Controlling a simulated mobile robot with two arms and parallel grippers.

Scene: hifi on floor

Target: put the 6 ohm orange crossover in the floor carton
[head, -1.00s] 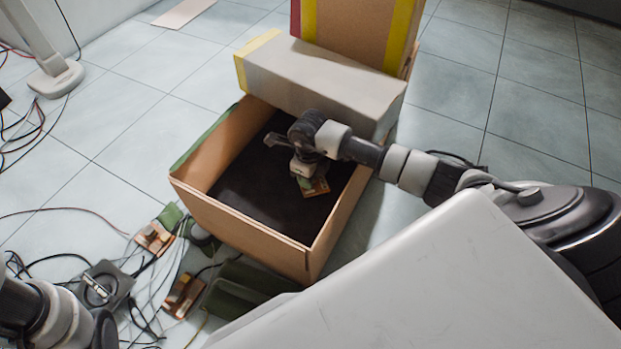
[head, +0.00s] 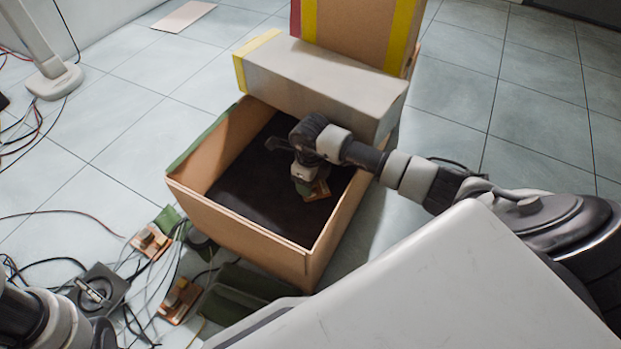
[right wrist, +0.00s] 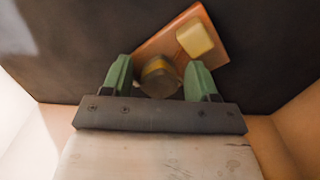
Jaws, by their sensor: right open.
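An orange crossover board (head: 318,191) is inside the floor carton (head: 232,225), over its dark bottom. In the right wrist view the board (right wrist: 206,32) carries a round coil and a pale yellow block. No ohm marking is legible. My right gripper (head: 307,186) is low inside the carton. In the right wrist view its green fingers (right wrist: 157,76) are apart, with the coil between them and a gap visible on the right side. I cannot tell whether the board rests on the bottom. My left gripper is out of view; only part of that arm shows at lower left.
Two more orange boards (head: 150,241) (head: 180,299) lie on the floor left of the carton, among loose wires and a dark square part (head: 98,289). Clear tiles lie at the right.

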